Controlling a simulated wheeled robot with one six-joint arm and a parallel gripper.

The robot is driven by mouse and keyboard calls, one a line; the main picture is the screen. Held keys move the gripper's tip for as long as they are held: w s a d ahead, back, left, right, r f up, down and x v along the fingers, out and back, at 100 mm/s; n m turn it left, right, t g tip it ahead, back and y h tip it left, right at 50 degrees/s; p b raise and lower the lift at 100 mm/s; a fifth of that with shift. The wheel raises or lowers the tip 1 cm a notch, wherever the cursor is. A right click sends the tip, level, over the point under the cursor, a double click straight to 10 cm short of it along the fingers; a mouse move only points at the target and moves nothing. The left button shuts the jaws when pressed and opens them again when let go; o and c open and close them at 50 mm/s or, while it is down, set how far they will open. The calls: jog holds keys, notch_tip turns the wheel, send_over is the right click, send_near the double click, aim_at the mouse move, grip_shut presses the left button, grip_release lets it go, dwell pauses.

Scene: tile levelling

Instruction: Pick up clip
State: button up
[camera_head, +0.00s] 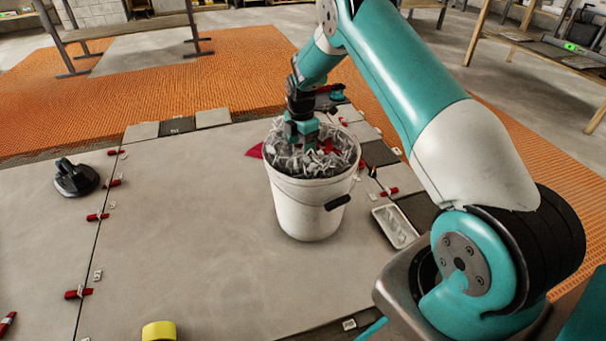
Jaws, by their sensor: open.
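A white bucket (309,206) stands upright on the large grey tiles and is filled with many small pale clips (325,163). My arm reaches in from the right, and my gripper (302,143) points down into the bucket's mouth at the clips. Its fingertips are partly hidden among the clips, so I cannot make out a clip between them. More pale clips with red wedges stand along the tile joint at the left, such as the clip (98,275) near the lower left.
A black suction cup (76,179) sits on the left tile. A yellow roll (159,331) lies at the bottom edge. A white tray (396,227) lies right of the bucket. Orange matting (160,88) spreads behind. The tile left of the bucket is mostly clear.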

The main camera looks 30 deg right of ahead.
aim_at(301, 161)
jog(key=f+b, duration=0.1)
jog(key=f, duration=0.1)
jog(key=f+b, duration=0.1)
jog(key=f, duration=0.1)
jog(key=f+b, duration=0.1)
jog(key=f, duration=0.2)
jog(key=shift+s+a+b, duration=0.3)
jog(key=shift+s, duration=0.1)
jog(key=shift+r, duration=0.15)
jog(key=c, duration=0.9)
jog(key=shift+o, duration=0.2)
jog(key=shift+r, duration=0.1)
